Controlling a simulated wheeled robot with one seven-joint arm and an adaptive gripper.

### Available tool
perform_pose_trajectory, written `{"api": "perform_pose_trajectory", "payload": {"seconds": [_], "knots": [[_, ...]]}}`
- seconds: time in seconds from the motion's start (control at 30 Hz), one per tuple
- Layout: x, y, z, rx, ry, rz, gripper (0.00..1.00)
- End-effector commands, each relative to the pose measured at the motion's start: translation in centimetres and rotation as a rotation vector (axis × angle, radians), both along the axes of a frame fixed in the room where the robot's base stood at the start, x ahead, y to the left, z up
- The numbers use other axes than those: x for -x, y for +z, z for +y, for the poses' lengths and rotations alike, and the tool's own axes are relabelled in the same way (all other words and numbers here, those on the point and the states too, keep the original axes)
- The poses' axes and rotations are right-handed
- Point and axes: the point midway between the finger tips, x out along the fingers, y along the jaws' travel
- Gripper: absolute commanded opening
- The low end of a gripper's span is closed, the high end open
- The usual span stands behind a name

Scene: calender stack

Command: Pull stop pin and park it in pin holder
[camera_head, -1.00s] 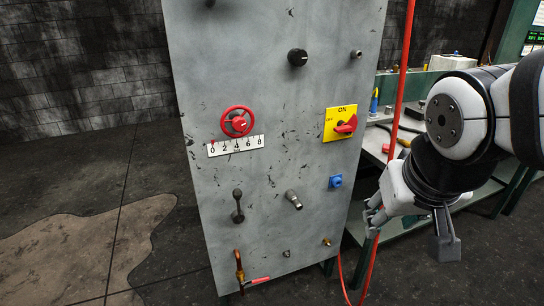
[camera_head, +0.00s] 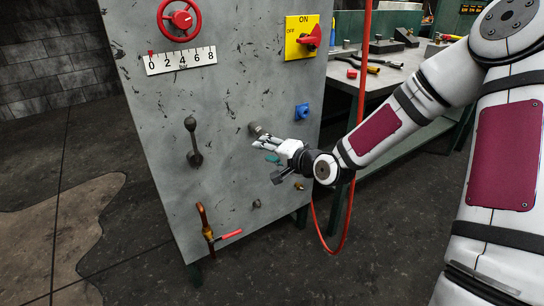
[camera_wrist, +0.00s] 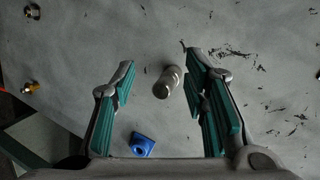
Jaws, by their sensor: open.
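A grey metal cylindrical pin (camera_head: 256,130), which looks like the stop pin, sticks out of the grey panel (camera_head: 232,92). In the wrist view the pin (camera_wrist: 167,82) shows between the two finger lines, nearer the panel. My gripper (camera_head: 268,157) is open and empty, just below and right of the pin in the head view. In the wrist view its teal-padded fingers (camera_wrist: 163,78) stand either side of the pin, with gaps on both sides. A blue fitting (camera_head: 301,111) is up and right of the pin; I cannot tell if it is the pin holder.
Other panel fittings are a dark lever (camera_head: 193,140), a brass fitting (camera_head: 299,186), a small grey fitting (camera_head: 256,203) and a copper pipe with red-handled valve (camera_head: 207,228). A red hose (camera_head: 351,180) hangs beside the panel. A workbench (camera_head: 400,72) with tools stands behind.

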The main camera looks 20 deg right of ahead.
Motion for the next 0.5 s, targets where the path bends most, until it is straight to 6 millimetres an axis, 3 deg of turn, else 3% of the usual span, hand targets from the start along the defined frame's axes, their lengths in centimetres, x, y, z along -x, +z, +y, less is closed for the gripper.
{"api": "perform_pose_trajectory", "payload": {"seconds": [0.03, 0.2, 0.5], "knots": [[-0.8, -1.3, -0.5, -0.090, -0.031, -0.030, 0.41], [-2.4, -1.0, -2.2, -0.315, -0.109, -0.136, 0.41], [-3.5, -0.3, -3.1, -0.417, -0.145, -0.192, 0.41]]}}
